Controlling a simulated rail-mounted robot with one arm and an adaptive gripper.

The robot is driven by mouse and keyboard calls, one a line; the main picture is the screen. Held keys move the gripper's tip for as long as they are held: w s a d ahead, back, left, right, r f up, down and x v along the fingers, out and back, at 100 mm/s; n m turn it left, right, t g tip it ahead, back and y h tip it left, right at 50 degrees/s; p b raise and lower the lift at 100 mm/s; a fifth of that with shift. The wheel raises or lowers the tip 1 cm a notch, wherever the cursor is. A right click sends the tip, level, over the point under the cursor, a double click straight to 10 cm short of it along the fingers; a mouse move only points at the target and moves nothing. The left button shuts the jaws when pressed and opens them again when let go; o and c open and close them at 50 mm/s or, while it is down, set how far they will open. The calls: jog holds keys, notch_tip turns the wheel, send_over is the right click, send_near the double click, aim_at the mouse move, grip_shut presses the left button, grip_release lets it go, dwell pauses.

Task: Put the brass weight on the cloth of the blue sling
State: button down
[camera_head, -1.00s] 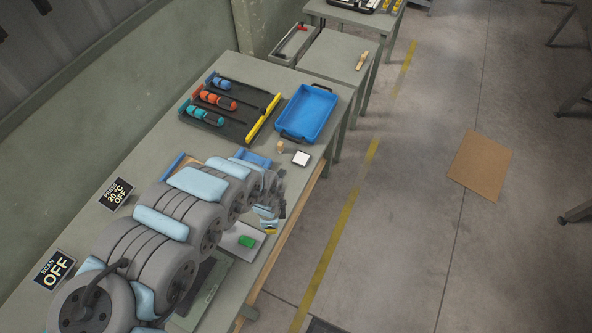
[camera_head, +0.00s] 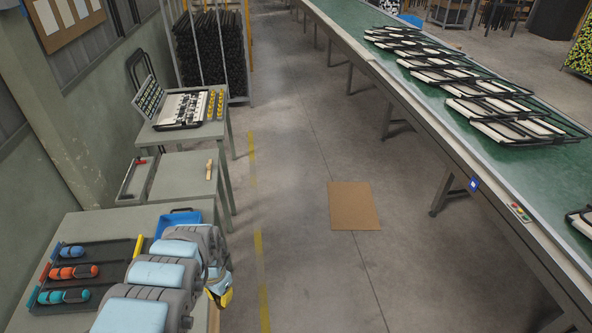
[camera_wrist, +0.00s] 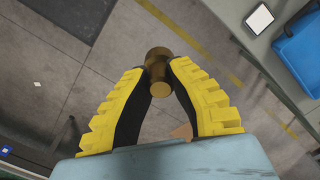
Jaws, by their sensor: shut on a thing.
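My gripper (camera_wrist: 159,82) has its two yellow-and-black fingers closed on the brass weight (camera_wrist: 157,62). The weight sits between the fingertips in the wrist view, with a wider knob at one end. Bare floor shows beyond the weight, with the bench edge to the upper right. In the head view, a yellow part of my gripper (camera_head: 222,297) shows beside the bench's right edge, and the weight cannot be made out there. I cannot identify the blue sling in either current view; my arm covers part of the bench.
A blue tray (camera_head: 178,223) and a black tool tray (camera_head: 44,297) are on the near bench. A white square (camera_wrist: 259,18) lies by the bench edge. Farther on is a green conveyor (camera_head: 352,33) with several dark-framed loungers. The floor between has a cardboard sheet (camera_head: 354,206).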

jog(key=w+d+r+n, duration=0.2)
jog(key=w+d+r, duration=0.4)
jog(key=d+r, duration=0.5)
jog(key=w+d+r+n, duration=0.3)
jog(key=w+d+r, duration=0.2)
jog(key=d+r, duration=0.7)
jog(key=shift+w+d+r, duration=0.15)
jog(key=shift+w+r, duration=0.2)
jog(key=shift+w, duration=0.05)
